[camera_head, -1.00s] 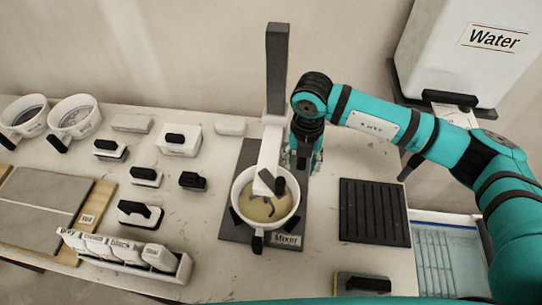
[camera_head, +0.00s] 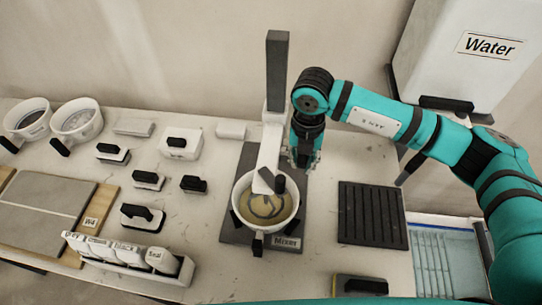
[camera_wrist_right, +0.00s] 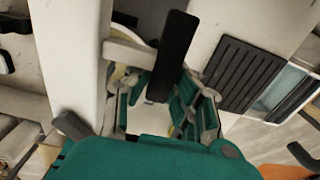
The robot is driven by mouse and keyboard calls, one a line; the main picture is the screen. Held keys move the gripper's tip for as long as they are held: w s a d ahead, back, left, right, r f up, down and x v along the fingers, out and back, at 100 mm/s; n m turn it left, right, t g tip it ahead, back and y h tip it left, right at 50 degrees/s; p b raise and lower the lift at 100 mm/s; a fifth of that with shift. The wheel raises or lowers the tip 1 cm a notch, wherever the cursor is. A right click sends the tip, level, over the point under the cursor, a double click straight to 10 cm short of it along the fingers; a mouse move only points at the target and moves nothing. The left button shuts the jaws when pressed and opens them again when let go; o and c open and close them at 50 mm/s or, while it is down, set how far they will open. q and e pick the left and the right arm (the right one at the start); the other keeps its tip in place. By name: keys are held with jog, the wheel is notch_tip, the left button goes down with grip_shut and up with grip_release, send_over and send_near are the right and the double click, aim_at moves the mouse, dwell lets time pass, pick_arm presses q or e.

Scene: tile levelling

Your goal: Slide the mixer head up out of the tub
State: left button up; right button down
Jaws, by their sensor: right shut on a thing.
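The mixer (camera_head: 277,75) has a tall dark column on a dark base plate labelled Mixer. Its white mixer head (camera_head: 270,150) reaches down over the white tub (camera_head: 239,215), which holds a beige mix with a dark curved shape in it. I cannot tell how deep the head's lower end sits. My right gripper (camera_head: 304,158) is just right of the column, behind the tub. In the right wrist view its fingers (camera_wrist_right: 165,100) are closed around a black handle bar (camera_wrist_right: 175,45) beside the white mixer body. My left gripper is out of view.
A black ribbed mat (camera_head: 372,213) lies right of the mixer. A Water container (camera_head: 470,60) stands at the back right. Several black-handled tools, two white buckets (camera_head: 76,120) and a rack of labelled bottles (camera_head: 130,257) fill the left side.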

notch_tip(320, 180, up, 16)
jog(key=p, duration=0.8)
jog(key=c, duration=1.7)
grip_release()
jog(key=shift+r, duration=0.15)
jog(key=o, duration=0.7)
jog(key=shift+o, duration=0.2)
notch_tip(320, 180, up, 7)
jog(key=p, duration=0.3)
jog(key=shift+f, duration=0.25)
